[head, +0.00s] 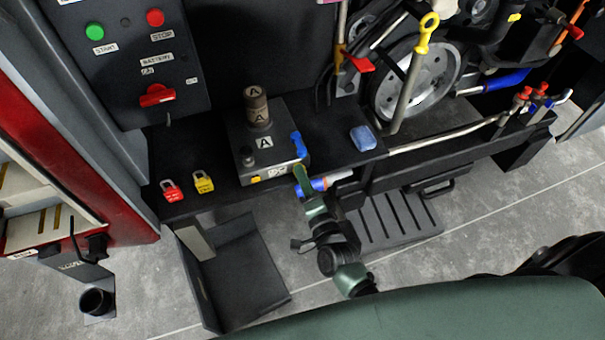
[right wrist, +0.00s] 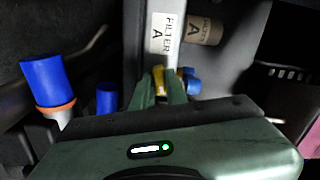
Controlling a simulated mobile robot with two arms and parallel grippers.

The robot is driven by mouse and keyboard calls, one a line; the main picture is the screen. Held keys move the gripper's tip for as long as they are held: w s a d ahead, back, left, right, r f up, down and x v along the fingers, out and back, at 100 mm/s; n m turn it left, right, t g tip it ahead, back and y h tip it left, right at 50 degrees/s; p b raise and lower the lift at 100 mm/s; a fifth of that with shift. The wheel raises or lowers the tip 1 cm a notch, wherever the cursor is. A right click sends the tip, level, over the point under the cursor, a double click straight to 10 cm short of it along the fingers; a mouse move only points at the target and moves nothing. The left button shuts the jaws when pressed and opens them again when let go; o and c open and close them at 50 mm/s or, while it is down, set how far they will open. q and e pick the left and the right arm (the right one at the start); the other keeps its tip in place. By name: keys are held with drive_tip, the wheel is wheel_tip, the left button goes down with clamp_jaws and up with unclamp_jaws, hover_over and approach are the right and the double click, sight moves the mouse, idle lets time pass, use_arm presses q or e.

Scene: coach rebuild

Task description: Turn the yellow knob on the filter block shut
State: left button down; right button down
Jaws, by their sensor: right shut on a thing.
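The filter block (head: 243,135) is a dark grey box on the black shelf, with an "A" label and a brownish canister (head: 257,108) on top. A blue handle (head: 299,145) is at its right side. My right gripper (head: 300,174) is at the block's near right corner. In the right wrist view its green fingers (right wrist: 160,88) are shut on the yellow knob (right wrist: 159,78), below the white "FILTER A" label (right wrist: 165,40). The fingers cover most of the knob, and its turn position cannot be told. My left gripper is not in view.
A red padlock (head: 171,190) and a yellow padlock (head: 203,182) are on the shelf's left. A blue block (head: 363,138) lies on the right. A blue-capped pipe (head: 318,185) is close beside my right gripper. A yellow-ringed dipstick (head: 425,35) stands by the wheel (head: 388,95).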

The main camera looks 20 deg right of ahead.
drive_tip(key=shift+f+n+p, duration=0.1)
drive_tip(key=shift+n+p, duration=1.9)
drive_tip(key=shift+n, duration=5.3)
drive_tip(key=c, duration=1.7)
unclamp_jaws()
drive_tip(key=s, duration=0.8)
drive_tip(key=shift+b, duration=0.35)
